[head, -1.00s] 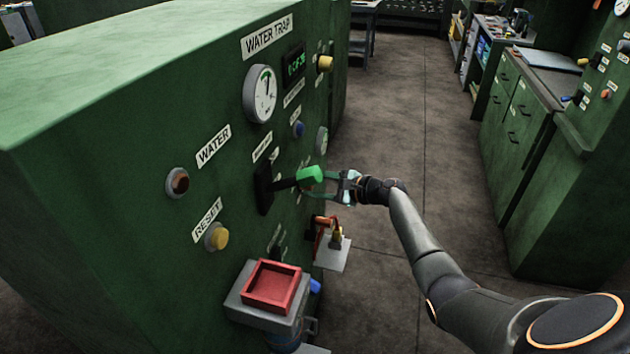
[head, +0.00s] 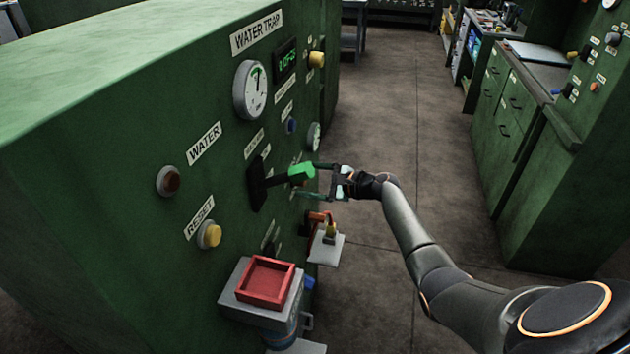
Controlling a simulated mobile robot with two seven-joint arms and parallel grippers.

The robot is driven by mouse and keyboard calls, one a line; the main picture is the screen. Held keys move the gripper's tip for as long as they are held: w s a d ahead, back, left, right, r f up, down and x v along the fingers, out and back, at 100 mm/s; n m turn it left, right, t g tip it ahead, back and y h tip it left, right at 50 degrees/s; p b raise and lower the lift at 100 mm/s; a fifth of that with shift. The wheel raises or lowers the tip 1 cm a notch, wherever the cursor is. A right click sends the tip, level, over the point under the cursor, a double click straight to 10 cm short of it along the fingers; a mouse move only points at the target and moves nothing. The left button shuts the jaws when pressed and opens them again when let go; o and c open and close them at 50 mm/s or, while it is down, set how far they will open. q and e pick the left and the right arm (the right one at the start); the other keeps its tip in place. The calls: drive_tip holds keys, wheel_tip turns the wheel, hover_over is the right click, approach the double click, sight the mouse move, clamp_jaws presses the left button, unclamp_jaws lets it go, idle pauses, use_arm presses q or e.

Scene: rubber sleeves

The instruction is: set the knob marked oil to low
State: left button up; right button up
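No knob with a readable oil label shows in the head view; the smaller labels on the green panel (head: 130,215) are too small or too slanted to read. My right gripper (head: 318,180) is open in front of the panel. Its fingers lie just right of the green grip of a black lever (head: 302,173), one above and one below; I cannot tell whether they touch it. My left gripper is out of view.
The panel carries a WATER TRAP gauge (head: 250,90), a dark WATER button (head: 170,181), a yellow RESET button (head: 209,235) and a yellow knob (head: 316,60). A red tray (head: 265,282) juts out low. The floor (head: 400,110) to the right is clear.

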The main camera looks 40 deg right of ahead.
drive_tip(key=v, duration=1.2)
drive_tip(key=shift+s, duration=0.2)
drive_tip(key=shift+r, duration=0.1)
